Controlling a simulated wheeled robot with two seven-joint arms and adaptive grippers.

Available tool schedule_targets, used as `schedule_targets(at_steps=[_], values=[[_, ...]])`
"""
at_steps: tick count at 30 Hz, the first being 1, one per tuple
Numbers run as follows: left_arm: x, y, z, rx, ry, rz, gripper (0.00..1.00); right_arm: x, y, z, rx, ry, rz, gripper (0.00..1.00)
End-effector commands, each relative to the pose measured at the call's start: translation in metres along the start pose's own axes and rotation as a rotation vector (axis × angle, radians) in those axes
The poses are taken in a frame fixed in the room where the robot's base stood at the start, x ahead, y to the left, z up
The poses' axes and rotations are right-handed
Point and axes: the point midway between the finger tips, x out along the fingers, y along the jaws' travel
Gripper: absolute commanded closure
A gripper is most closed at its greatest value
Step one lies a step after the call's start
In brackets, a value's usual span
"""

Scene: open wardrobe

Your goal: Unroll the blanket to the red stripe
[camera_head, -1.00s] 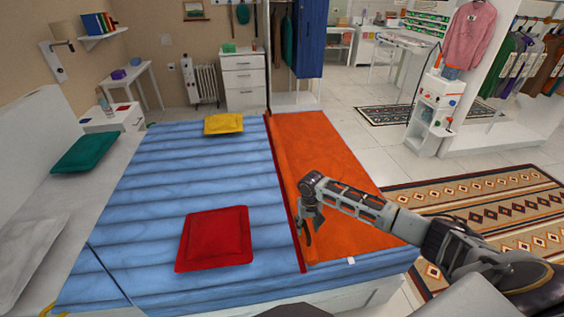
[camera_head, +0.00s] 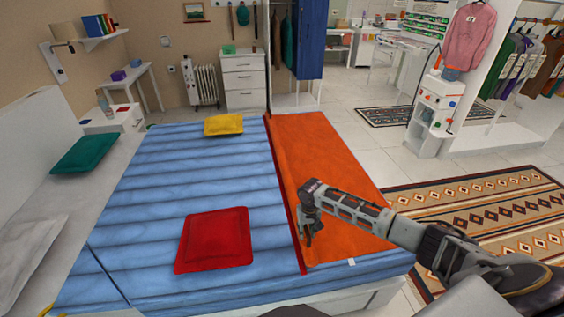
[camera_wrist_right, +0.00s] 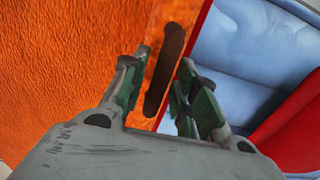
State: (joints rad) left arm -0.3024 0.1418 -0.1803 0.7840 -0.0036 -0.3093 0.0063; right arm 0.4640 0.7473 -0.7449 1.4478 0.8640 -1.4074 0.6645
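The orange blanket (camera_head: 335,175) lies over the right part of the blue bed. A thin darker rim runs along its left edge. The red stripe (camera_head: 302,262) runs along that edge, with the blue cover to its left. My right gripper (camera_head: 307,241) is at the near end of the blanket's left edge, pointing down. In the right wrist view its green-padded fingers (camera_wrist_right: 160,98) stand apart. A dark brown elongated piece (camera_wrist_right: 168,65) shows between and beyond them, over the blanket's edge; I cannot tell whether they touch it. My left gripper is not in view.
A red cushion (camera_head: 214,240) lies on the blue cover left of the stripe. A yellow cushion (camera_head: 223,124) lies at the far end and a green one (camera_head: 84,152) at the left. A patterned rug (camera_head: 480,205) covers the floor to the right.

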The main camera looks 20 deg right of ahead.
Motion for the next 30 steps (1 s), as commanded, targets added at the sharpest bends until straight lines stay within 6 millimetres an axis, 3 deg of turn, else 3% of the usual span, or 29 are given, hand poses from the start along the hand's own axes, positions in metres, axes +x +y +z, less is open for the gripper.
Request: schedule_targets(at_steps=[6, 19, 30], values=[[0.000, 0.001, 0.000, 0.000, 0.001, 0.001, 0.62, 0.000, 0.000, 0.000, 0.000, 0.000, 0.000, 0.98], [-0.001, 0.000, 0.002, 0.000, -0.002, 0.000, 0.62, -0.001, -0.001, 0.000, 0.000, 0.000, 0.000, 0.98], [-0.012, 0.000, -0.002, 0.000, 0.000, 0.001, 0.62, -0.002, -0.020, 0.000, -0.001, 0.000, -0.003, 0.98]])
